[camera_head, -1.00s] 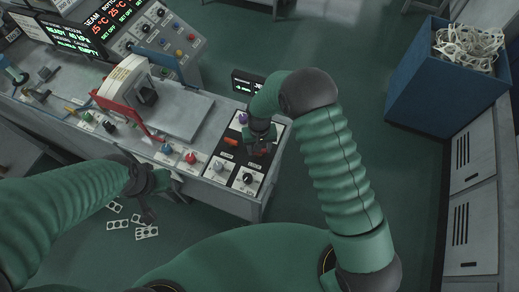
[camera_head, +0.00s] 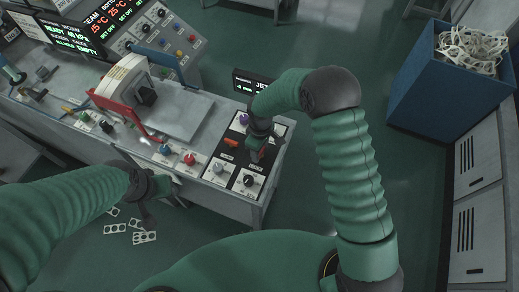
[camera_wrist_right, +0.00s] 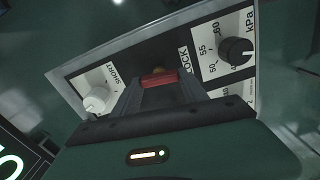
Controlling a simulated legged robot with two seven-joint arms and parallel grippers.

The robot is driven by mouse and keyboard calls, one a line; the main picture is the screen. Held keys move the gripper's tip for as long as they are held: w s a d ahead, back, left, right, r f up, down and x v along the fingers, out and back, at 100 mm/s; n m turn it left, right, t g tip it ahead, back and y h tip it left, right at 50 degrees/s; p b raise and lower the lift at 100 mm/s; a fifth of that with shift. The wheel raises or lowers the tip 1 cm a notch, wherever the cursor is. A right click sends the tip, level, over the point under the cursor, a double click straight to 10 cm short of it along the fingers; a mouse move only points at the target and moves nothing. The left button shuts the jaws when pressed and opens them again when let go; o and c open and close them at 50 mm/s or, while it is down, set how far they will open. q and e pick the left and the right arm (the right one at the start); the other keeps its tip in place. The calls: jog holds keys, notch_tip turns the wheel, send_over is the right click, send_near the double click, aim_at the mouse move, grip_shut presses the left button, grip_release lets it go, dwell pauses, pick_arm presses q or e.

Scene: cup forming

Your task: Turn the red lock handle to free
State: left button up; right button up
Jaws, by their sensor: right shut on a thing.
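The red lock handle (camera_wrist_right: 159,78) is between my right gripper's fingertips in the right wrist view, beside the panel lettering "LOCK". My right gripper (camera_wrist_right: 160,82) is shut on it; the fingers hide most of the handle and its base. In the head view my right gripper (camera_head: 257,153) reaches down onto the black panel at the console's right end, and the handle is mostly covered there. My left gripper (camera_head: 152,203) hangs by the console's front edge, away from the handle; its jaw opening is unclear.
A black knob with a kPa scale (camera_wrist_right: 235,50) and a pale knob (camera_wrist_right: 97,98) flank the handle closely. An orange-red switch (camera_head: 231,142) sits left of my right gripper. A blue bin (camera_head: 425,90) of scrap stands right. Floor between is clear.

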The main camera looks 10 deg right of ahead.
jog(key=shift+s+d+n, duration=0.1)
jog(key=shift+s+n, duration=0.05)
jog(key=shift+n, duration=0.55)
jog(key=o, duration=1.3)
jog(key=shift+o, duration=0.4)
jog(key=shift+d, duration=0.1)
